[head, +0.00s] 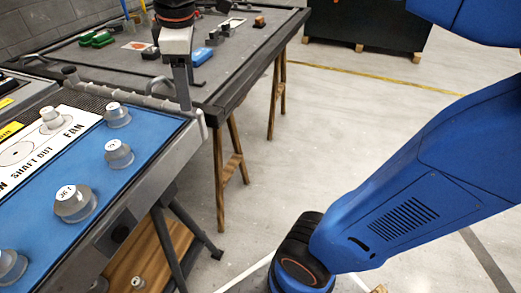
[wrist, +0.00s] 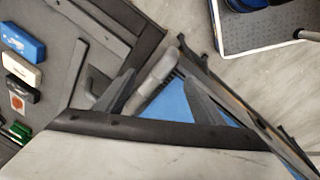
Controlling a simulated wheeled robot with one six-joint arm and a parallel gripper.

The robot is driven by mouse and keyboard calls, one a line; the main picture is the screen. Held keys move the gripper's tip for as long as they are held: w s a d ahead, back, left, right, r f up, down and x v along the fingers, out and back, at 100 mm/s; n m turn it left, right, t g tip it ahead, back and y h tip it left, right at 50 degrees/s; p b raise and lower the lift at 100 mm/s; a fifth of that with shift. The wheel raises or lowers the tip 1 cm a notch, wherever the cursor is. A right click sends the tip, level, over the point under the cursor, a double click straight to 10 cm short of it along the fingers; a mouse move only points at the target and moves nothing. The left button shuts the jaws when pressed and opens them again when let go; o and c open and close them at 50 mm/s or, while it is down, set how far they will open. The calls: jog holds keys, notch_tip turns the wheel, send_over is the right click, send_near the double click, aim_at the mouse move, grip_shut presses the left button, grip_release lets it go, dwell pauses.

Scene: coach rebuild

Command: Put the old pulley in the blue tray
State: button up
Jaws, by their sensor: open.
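My gripper (head: 184,88) hangs above the far end of the bench at left, seen edge-on in the head view. In the wrist view its two dark fingers (wrist: 163,100) are apart with no object held between them. A blue surface with a grey metal rim (head: 152,142) carries several grey stepped round parts; I cannot tell if it is the blue tray. One part (head: 74,203) has a label that seems to read "JET". Another grey round part (head: 50,118) stands on a white panel marked "FAN" and "SHAFT OUT". I cannot tell which part is the old pulley.
A grey handle (wrist: 152,78) runs along the bench end, close to the fingers. A dark table (head: 130,62) behind holds a blue block (head: 202,56), green pieces (head: 97,39) and grey blocks. Wooden trestle legs (head: 235,150) stand below.

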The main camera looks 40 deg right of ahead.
jog(key=s+d+f+m+t, duration=0.1)
jog(key=s+d+f+m, duration=0.4)
jog(key=f, duration=0.3)
jog(key=s+d+f+m+t, duration=0.1)
jog(key=s+d+f+m, duration=0.4)
jog(key=s+f+m, duration=0.2)
jog(key=shift+s+d+f+t, duration=0.35)
jog(key=shift+s+f, duration=0.2)
jog(key=shift+s, duration=0.2)
